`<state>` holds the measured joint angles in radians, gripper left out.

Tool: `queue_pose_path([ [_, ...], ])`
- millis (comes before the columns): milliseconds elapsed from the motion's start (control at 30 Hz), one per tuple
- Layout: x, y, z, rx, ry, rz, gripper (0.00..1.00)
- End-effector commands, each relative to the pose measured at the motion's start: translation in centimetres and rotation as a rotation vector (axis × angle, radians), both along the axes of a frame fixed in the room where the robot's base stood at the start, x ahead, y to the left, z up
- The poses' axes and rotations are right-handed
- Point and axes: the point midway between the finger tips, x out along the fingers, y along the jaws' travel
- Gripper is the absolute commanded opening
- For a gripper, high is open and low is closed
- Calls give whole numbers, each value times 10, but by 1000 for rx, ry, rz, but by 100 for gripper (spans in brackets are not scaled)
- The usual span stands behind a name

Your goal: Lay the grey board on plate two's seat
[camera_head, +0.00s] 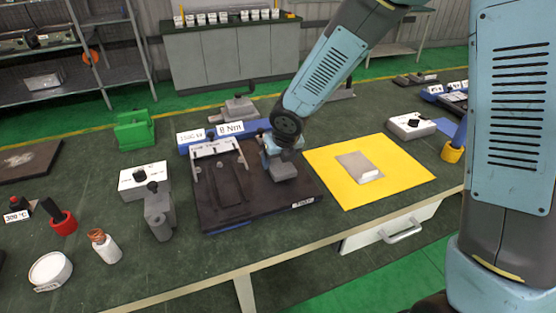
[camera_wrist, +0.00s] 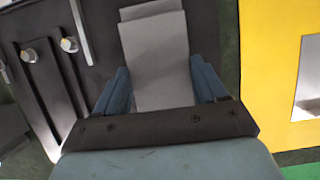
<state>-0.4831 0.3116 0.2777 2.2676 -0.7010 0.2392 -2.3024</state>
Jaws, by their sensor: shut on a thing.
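My gripper (camera_head: 282,152) is shut on a grey board (camera_head: 285,173), over the right half of a black base plate (camera_head: 212,217). In the wrist view the board (camera_wrist: 155,60) lies between the two blue fingers of my gripper (camera_wrist: 160,88), its far end stepped. I cannot tell whether the board touches the base or hovers just above it. A raised dark strip (camera_head: 229,184) with slots runs along the left half of the base, and it also shows in the wrist view (camera_wrist: 48,85). The seat under the board is hidden, and I cannot read which plate is number two.
A yellow mat (camera_head: 412,178) lies right of the base with another grey piece (camera_head: 360,166) on it. A grey clamp-like block (camera_head: 158,211) and a white-topped box (camera_head: 143,180) stand left.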

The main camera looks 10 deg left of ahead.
Motion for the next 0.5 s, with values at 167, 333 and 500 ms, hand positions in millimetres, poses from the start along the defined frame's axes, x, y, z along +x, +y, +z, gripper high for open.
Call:
queue_pose_path([
  [167,-1,0,-5,0,0,0,41],
  [333,0,0,-5,0,0,0,41],
  [500,-1,0,-7,0,0,1,41],
])
